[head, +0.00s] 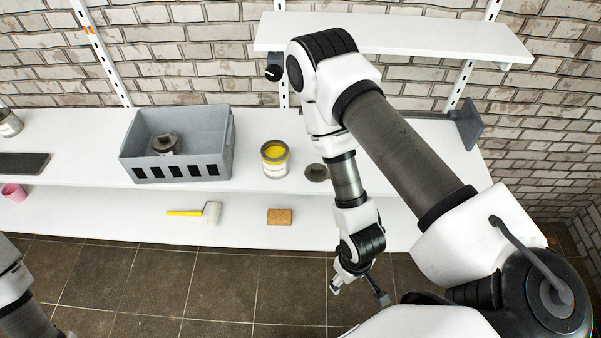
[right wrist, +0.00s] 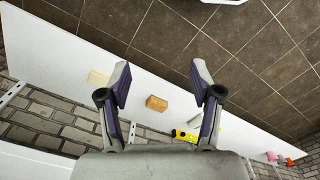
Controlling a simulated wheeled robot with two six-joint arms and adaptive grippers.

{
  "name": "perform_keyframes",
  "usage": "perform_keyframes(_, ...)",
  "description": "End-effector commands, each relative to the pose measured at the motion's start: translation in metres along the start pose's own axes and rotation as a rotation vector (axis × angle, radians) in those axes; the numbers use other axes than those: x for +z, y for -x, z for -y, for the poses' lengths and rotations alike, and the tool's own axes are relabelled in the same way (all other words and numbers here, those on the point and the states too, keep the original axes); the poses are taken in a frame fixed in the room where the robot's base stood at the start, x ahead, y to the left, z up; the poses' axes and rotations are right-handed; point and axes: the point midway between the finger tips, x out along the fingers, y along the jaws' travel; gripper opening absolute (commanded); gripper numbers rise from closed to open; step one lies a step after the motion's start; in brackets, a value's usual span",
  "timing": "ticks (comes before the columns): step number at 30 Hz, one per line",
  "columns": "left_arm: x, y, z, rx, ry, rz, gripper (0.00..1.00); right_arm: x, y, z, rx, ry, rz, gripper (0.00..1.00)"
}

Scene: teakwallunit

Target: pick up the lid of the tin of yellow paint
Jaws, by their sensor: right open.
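The open tin of yellow paint (head: 274,159) stands upright on the white worktop in the head view, with yellow showing inside. A dark round lid (head: 317,173) with a raised block on top lies flat on the worktop just right of the tin, apart from it. My right gripper (head: 359,292) is open and empty, low in front of the shelves, well below and to the right of the lid. Its two purple-padded fingers are spread in the right wrist view (right wrist: 160,82), where I cannot make out the lid or tin. My left gripper is out of view.
A grey crate (head: 212,163) holds a tin with a dark lid (head: 166,145). The lower shelf carries a yellow-handled roller (head: 212,212), a brown sponge (head: 279,216) and a pink cup (head: 14,192). A white shelf (head: 410,36) overhangs the back right. A dark flat board (head: 24,163) lies left.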

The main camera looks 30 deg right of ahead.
Motion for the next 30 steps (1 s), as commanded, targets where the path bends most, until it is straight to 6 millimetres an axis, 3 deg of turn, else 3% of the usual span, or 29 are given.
perform_keyframes(11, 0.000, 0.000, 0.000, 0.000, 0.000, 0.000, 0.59, 0.026, -0.002, 0.007, -0.081, 0.536, 0.150, 0.65)
perform_keyframes(16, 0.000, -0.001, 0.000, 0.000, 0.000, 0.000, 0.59, 0.032, -0.006, 0.010, -0.191, 0.951, 0.224, 0.65)
perform_keyframes(19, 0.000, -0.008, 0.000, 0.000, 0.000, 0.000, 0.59, 0.019, -0.010, 0.007, -0.279, 1.295, 0.237, 0.65)
perform_keyframes(23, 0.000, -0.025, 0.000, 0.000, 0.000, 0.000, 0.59, -0.030, -0.010, -0.009, -0.371, 1.825, 0.205, 0.65)
perform_keyframes(26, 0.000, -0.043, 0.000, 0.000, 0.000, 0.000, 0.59, -0.085, 0.002, -0.030, -0.379, 2.199, 0.175, 0.65)
perform_keyframes(28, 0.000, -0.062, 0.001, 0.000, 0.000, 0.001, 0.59, -0.139, 0.022, -0.052, -0.319, 2.436, 0.161, 0.65)
perform_keyframes(30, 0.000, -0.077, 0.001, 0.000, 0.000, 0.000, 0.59, -0.190, 0.052, -0.072, -0.204, 2.563, 0.159, 0.65)
